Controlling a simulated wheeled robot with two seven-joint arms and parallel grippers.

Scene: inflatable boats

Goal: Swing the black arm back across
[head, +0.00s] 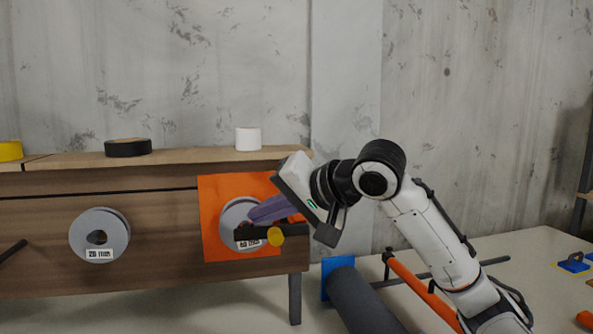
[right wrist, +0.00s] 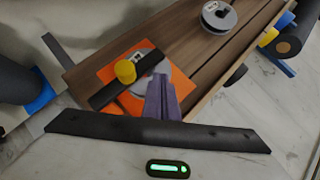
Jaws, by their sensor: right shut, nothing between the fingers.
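The black arm (head: 258,232) is a short dark bar with a yellow knob (head: 275,236). It lies across the grey disc (head: 230,214) on an orange panel (head: 213,185) on the front of the wooden bench. In the right wrist view the bar (right wrist: 108,94) and its yellow knob (right wrist: 125,71) also show, crossing the disc. My right gripper (head: 253,213) has its purple fingers shut and empty, just above the bar in the head view. In the right wrist view its fingers (right wrist: 161,85) are beside the bar; I cannot tell whether they touch. My left gripper is not in view.
Another grey disc (head: 98,235), labelled 20 mm, is on the bench front to the left. Black (head: 128,147), white (head: 248,138) and yellow (head: 10,151) rolls stand on the bench top (head: 190,158). A dark roll (head: 365,300) and an orange tube (head: 420,290) lie at right.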

